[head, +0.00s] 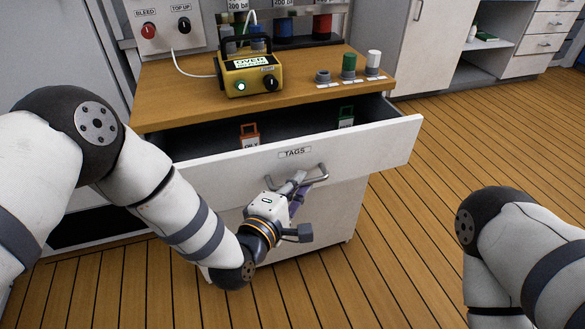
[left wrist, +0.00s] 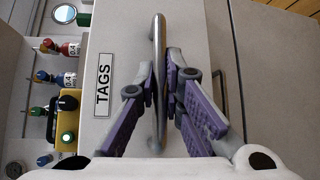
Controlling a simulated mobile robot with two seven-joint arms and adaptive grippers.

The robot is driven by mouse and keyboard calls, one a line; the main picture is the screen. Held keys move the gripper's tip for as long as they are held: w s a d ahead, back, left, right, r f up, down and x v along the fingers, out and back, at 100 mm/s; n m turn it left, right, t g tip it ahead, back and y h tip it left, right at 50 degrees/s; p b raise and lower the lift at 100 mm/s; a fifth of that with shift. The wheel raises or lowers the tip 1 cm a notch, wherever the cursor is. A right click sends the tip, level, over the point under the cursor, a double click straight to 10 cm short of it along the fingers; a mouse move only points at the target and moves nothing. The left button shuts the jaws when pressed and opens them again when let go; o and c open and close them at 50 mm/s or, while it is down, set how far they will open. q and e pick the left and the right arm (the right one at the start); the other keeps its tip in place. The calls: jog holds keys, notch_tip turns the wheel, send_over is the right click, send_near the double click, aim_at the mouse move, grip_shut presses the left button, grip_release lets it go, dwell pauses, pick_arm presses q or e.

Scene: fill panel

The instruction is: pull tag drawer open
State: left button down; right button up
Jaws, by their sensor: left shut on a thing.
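The white drawer labelled TAGS (head: 375,148) stands pulled out from the wooden-topped cabinet, so its dark inside shows. An orange tag (head: 249,131) and a green tag (head: 346,114) show inside it. My left gripper (head: 297,183) is at the drawer's front, shut on the metal bar handle (head: 320,179). In the left wrist view the purple-padded fingers (left wrist: 169,78) close on both sides of the handle (left wrist: 158,35), beside the TAGS label (left wrist: 103,85). My right gripper is out of the head view; only my right arm shows at the lower right.
A yellow analyser box (head: 247,76) and several small round pieces, one of them green (head: 348,66), stand on the wooden top (head: 185,104). A panel with BLEED and TOP UP knobs (head: 166,27) is behind. Plank floor (head: 430,180) is clear to the right.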

pick_arm(q)
jog(key=s+d+p, duration=0.2)
jog(key=s, duration=0.6)
jog(key=shift+d, duration=0.35)
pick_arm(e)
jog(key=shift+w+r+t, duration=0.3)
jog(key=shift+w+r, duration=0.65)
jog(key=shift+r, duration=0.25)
pick_arm(q)
jog(key=shift+s, duration=0.1)
jog(key=c, duration=1.7)
grip_release()
